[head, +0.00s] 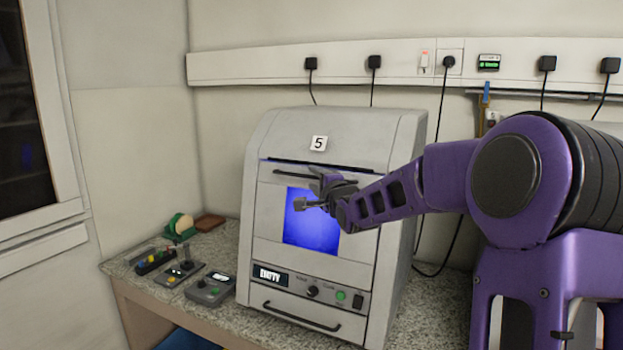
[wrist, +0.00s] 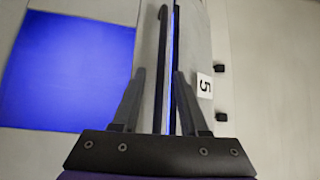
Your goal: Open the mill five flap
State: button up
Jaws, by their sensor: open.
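Mill five is a grey cabinet (head: 395,130) with a "5" label (head: 318,143); the label also shows in the wrist view (wrist: 204,85). Its front flap (head: 268,205) has a glowing blue window (head: 300,235) and a dark bar handle (head: 285,173) along its top. A thin blue-lit slit runs above the flap. My gripper (head: 309,188) is open and empty in front of the handle's right part, partly hiding it. In the wrist view, the handle (wrist: 162,45) runs between my gripper's fingers (wrist: 159,72); I cannot tell whether they touch it.
Below the flap are a control panel (head: 272,276) and a lower drawer-like handle (head: 300,317). Small control boxes (head: 210,288) and a tape dispenser (head: 181,227) stand on the speckled counter at left. Cables (head: 442,105) hang behind the mill. Open air lies before the flap.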

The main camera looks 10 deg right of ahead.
grip_shut()
dwell(1.5)
